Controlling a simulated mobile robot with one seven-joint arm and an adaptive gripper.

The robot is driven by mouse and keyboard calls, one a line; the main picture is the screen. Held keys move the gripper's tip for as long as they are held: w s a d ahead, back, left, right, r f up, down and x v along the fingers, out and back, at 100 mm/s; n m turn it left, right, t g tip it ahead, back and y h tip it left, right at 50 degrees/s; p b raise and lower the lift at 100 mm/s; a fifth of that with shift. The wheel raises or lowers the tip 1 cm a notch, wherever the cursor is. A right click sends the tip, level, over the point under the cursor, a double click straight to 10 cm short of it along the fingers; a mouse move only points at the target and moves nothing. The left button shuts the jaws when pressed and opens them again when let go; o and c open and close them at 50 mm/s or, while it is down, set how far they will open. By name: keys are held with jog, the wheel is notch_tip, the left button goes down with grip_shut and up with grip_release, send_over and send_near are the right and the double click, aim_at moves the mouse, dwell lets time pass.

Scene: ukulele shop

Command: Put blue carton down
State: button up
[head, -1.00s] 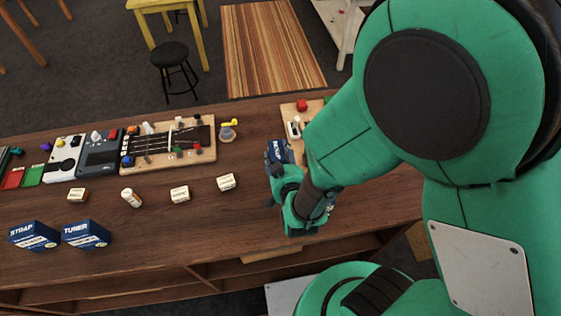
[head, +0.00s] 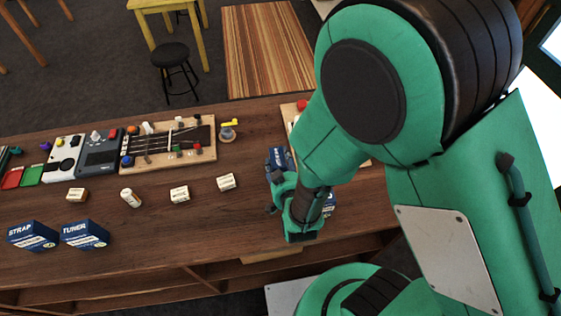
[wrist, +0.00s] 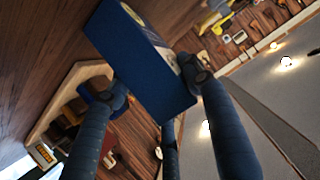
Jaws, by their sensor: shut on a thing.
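The blue carton (wrist: 140,60) fills the upper middle of the wrist view, held between dark fingers. My gripper (wrist: 157,82) is shut on it. In the head view, the carton (head: 279,158) shows partly at the gripper's far side, over the right part of the wooden counter; my gripper (head: 284,186) and arm hide the rest. I cannot tell whether its underside touches the counter.
Two blue cartons, STRAP (head: 33,236) and TUNER (head: 86,235), stand at the front left. Bare counter (head: 190,235) shows left of my gripper.

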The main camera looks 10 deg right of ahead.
jog(key=shift+f, duration=0.2)
jog(key=o, duration=1.2)
jog(key=shift+r, duration=0.2)
jog(key=shift+s+r, duration=0.1)
jog(key=shift+s, duration=0.05)
jog(key=shift+p+v, duration=0.75)
jog(key=shift+v, duration=5.1)
